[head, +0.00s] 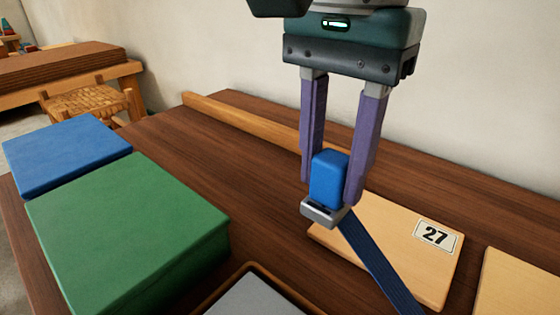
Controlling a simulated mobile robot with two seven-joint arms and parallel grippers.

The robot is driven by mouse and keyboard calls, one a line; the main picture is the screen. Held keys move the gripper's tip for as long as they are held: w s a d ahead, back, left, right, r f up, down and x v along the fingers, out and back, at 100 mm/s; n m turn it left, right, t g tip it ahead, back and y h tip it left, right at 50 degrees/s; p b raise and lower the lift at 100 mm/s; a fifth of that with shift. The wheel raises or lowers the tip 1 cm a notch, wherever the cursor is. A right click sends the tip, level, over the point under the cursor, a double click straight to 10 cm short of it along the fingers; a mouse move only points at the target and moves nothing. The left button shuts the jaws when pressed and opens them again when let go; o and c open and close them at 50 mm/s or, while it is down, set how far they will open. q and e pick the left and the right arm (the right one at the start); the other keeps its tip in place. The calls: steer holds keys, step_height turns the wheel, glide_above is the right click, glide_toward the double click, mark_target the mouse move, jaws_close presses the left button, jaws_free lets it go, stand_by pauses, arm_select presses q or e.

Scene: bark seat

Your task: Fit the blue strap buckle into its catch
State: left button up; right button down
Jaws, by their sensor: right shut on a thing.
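The blue buckle (328,180) is a small upright block between the two purple fingers of my right gripper (331,188), which is shut on it. A silver metal piece (324,212) with a dark slot sits at its lower end. A dark blue strap (378,262) runs from there down to the right, across a light wooden board, and out of the bottom edge. The buckle appears to be held above the table. I cannot pick out a separate catch in this view. My left gripper is not in view.
The light board (385,235) bears a "27" label (436,235). A green block (125,225) and a blue block (65,152) stand at left. A grey-topped tray (258,297) is at the bottom. A wooden rail (240,118) lies behind; the brown table (215,160) between is clear.

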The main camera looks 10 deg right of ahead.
mark_target(335, 156)
step_height(335, 156, up, 9)
steer(key=shift+r+p, duration=0.1)
steer(key=shift+p, duration=0.2)
steer(key=s+d+r+n+p, duration=0.1)
steer(key=d+r+n+p, duration=0.2)
steer(key=r+n+p, duration=0.35)
steer(key=s+d+r+n+p, duration=0.1)
steer(key=d+r+n+p, duration=0.3)
steer(key=r+p, duration=0.6)
steer(key=s+r+p, duration=0.3)
steer(key=r+p, duration=1.4)
steer(key=p, duration=0.1)
steer(key=s+r+p, duration=0.3)
steer(key=r+p, duration=1.5)
steer(key=p, duration=0.1)
steer(key=shift+a, duration=0.15)
steer(key=shift+f, duration=0.1)
